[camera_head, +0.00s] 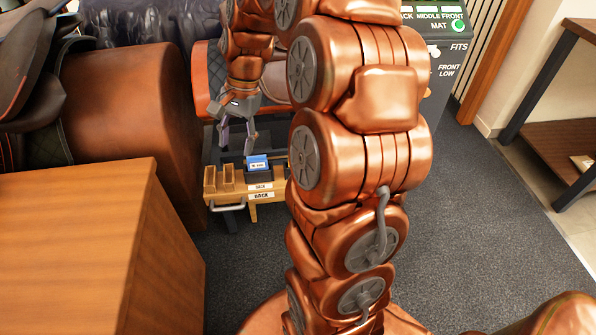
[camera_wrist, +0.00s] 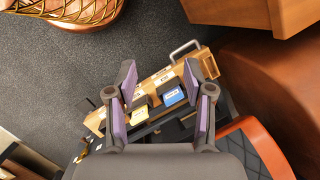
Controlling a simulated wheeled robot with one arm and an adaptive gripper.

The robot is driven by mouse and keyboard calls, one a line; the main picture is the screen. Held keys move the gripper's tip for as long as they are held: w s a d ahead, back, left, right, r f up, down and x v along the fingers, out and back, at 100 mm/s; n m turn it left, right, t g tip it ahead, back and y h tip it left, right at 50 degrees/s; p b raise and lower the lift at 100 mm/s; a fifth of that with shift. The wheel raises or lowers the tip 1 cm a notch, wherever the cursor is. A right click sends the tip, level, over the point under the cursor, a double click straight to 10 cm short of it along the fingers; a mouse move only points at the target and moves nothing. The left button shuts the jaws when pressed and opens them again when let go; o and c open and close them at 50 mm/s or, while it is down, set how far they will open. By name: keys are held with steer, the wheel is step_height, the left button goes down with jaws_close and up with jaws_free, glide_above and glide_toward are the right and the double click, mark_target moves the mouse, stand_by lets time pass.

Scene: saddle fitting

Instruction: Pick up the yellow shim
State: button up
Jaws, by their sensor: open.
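The yellow shim (camera_wrist: 139,115) sits in a dark slot of a wooden rack (camera_wrist: 103,116) in the wrist view, nearer the left finger. My arm seems to hide it in the head view. A blue shim (camera_wrist: 173,96) stands beside it, nearer the right finger, and also shows in the head view (camera_head: 258,163). My gripper (camera_wrist: 158,68) is open and empty, pointing down at the rack, with both shims between its fingers in the picture. In the head view my gripper (camera_head: 237,146) hangs above the rack, apart from it. The exact height is hard to tell.
The rack has empty-looking wooden slots (camera_head: 225,180) at left, BACK labels and a grey handle (camera_head: 229,207). A wooden cabinet (camera_head: 75,240) and brown saddle forms (camera_head: 130,100) stand to the left. Grey carpet (camera_head: 480,230) is clear to the right.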

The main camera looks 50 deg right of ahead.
steer(key=w+d+f+m+t+b, duration=0.1)
steer(key=d+f+m+b, duration=0.2)
steer(key=d+f, duration=0.3)
steer(key=w+d+f+m+t+b, duration=0.1)
steer(key=d+f+m, duration=0.4)
steer(key=d, duration=0.7)
steer(key=w+d+f+m+b, duration=0.2)
steer(key=d+f+m+b, duration=0.2)
steer(key=d+f, duration=0.4)
steer(key=shift+d+t+b, duration=0.3)
steer(key=shift+d+t, duration=0.1)
steer(key=shift+d, duration=0.55)
steer(key=shift+w+a+f, duration=0.15)
steer(key=shift+w+f, duration=0.05)
steer(key=shift+f, duration=0.45)
steer(key=shift+s+a+b+x, duration=0.15)
steer(key=shift+b+x, duration=0.15)
steer(key=shift+x, duration=1.3)
steer(key=shift+s+a+b+x, duration=0.1)
steer(key=shift+a+b+x, duration=0.15)
steer(key=shift+x, duration=1.3)
steer(key=shift+d, duration=0.1)
jaws_close()
